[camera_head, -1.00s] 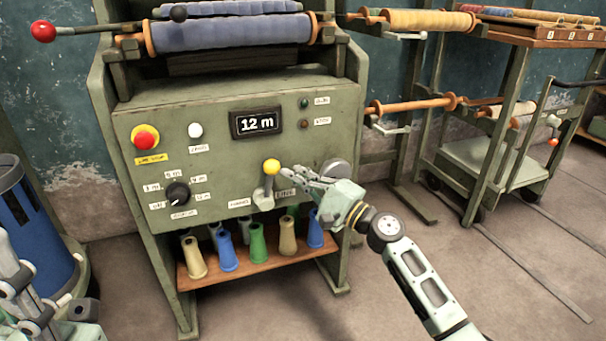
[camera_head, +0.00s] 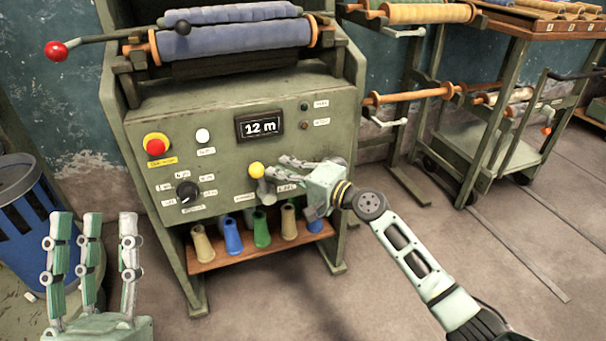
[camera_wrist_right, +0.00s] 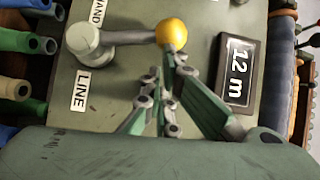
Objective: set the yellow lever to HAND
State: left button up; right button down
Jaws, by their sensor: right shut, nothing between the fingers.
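The lever with the yellow knob (camera_head: 256,170) is on the front of the green machine. It stands near upright and leans slightly left, toward the HAND label. The knob also shows in the wrist view (camera_wrist_right: 171,33), with the grey pivot (camera_wrist_right: 88,40) between the HAND label (camera_wrist_right: 97,12) and the LINE label (camera_wrist_right: 80,90). My right gripper (camera_head: 281,166) is shut and empty, its fingers just right of the knob, on the LINE side. The wrist view shows the fingertips close to the knob; contact is unclear. My left gripper (camera_head: 92,222) is open and empty, fingers up, at lower left.
The panel carries a red stop button (camera_head: 155,146), a white button (camera_head: 203,136), a black dial (camera_head: 187,191) and a "12 m" display (camera_head: 259,127). Several cones stand on the shelf (camera_head: 300,243) below. A blue bin (camera_head: 35,210) is at left.

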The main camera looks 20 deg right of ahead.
pick_arm(q)
jog(key=w+f+g+y+p, duration=0.2)
jog(key=w+f+g, duration=0.3)
jog(key=f, duration=0.4)
jog(key=shift+f+g, duration=0.4)
jog(key=shift+g, duration=0.1)
pick_arm(e)
jog(key=shift+a+r, duration=0.25)
jog(key=shift+a, duration=0.55)
